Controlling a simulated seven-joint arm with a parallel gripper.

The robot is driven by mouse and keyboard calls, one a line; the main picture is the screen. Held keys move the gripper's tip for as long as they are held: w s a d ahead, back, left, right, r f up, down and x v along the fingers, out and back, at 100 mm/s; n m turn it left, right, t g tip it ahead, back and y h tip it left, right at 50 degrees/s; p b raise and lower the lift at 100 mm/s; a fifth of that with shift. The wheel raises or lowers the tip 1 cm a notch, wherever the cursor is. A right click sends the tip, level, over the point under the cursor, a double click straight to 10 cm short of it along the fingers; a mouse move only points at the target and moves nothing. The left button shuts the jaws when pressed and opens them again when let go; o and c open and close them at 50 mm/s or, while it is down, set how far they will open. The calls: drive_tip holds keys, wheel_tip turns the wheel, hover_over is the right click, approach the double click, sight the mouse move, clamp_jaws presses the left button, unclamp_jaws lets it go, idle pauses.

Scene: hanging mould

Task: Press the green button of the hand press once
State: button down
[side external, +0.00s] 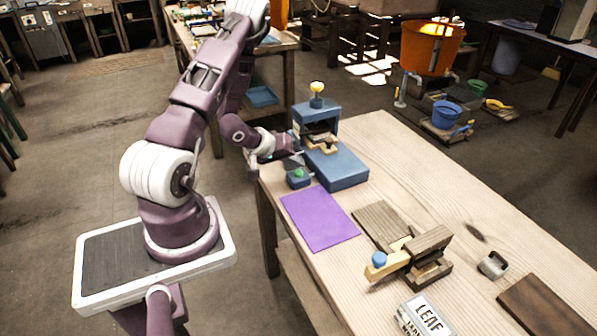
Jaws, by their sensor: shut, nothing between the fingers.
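The blue hand press (344,166) stands at the far left end of the wooden table, with a yellow knob (317,87) on top. A small dark blue button box (297,183) sits on the table just in front of the press, near the table's left edge. The green button (298,173) is on its top. My gripper (297,161) is shut and empty, just above and behind the button, close to the side of the press. In this small view I cannot tell whether the fingertips touch the box or the press.
A purple mat (320,218) lies in front of the button box. A wooden lever press (415,260) with a blue knob, a tin marked LEAF (423,318), a small metal piece (493,264) and a dark board (548,312) lie nearer. The table's right side is mostly clear.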

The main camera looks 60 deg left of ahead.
sight(296, 173)
drive_tip(key=shift+f, duration=0.4)
drive_tip(key=shift+f, duration=0.55)
idle(0.6)
drive_tip(key=shift+r, duration=0.95)
drive_tip(key=shift+r, duration=2.55)
